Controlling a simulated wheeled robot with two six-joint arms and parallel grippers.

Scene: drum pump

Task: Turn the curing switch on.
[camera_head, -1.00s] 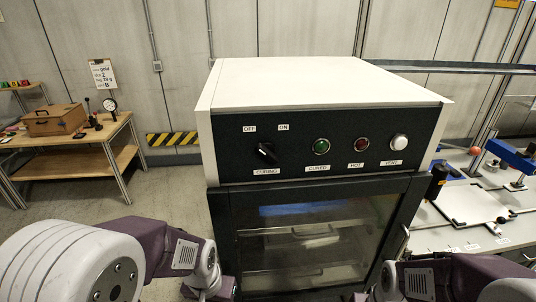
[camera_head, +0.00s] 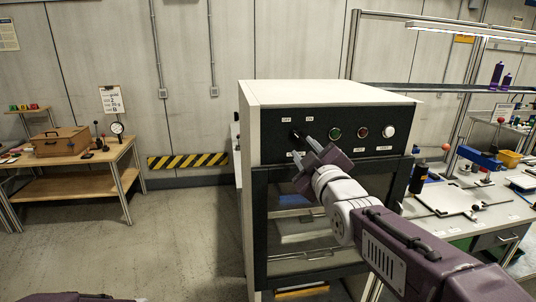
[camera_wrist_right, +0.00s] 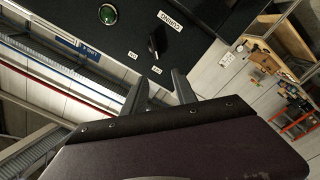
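The curing switch is a black knob (camera_head: 295,134) at the left of the dark oven panel, under the OFF and ON labels; my gripper partly covers this area. In the right wrist view the knob (camera_wrist_right: 155,42) is upside down, its lever end toward the label on the OFF side. My right gripper (camera_head: 305,149) is in front of the panel at the knob. In the right wrist view its two fingers (camera_wrist_right: 160,80) are apart and empty, with the knob just beyond the tips. My left gripper is out of view; only a bit of that arm shows.
Right of the switch are a green lamp (camera_head: 335,133), a red lamp (camera_head: 362,132) and a white button (camera_head: 389,131). The oven door (camera_head: 262,220) below is shut. A workbench (camera_head: 490,218) stands right, a wooden table (camera_head: 75,160) far left; floor between is free.

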